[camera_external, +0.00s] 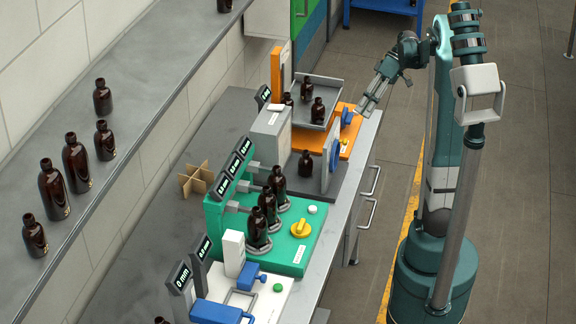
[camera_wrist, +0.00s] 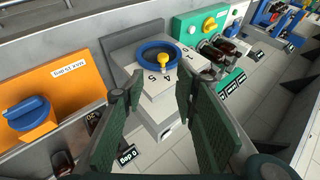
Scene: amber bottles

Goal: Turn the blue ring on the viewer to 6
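The viewer (camera_wrist: 150,95) is a light grey box in the wrist view. A yellow knob (camera_wrist: 164,62) sits at the ring's lower right edge. In the external view the ring (camera_external: 335,148) shows nearly edge-on on the panel facing the aisle. My gripper (camera_wrist: 157,92) is open and empty, its green fingers spread in front of the viewer, apart from the ring. In the external view my gripper (camera_external: 364,106) hangs beyond the bench edge.
An orange panel with a blue knob (camera_wrist: 28,113) stands left of the viewer in the wrist view. A green station (camera_external: 290,235) with bottles and a yellow knob stands nearer the camera. An amber bottle (camera_external: 306,163) stands beside the viewer. A display (camera_wrist: 128,156) reads 0 deg.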

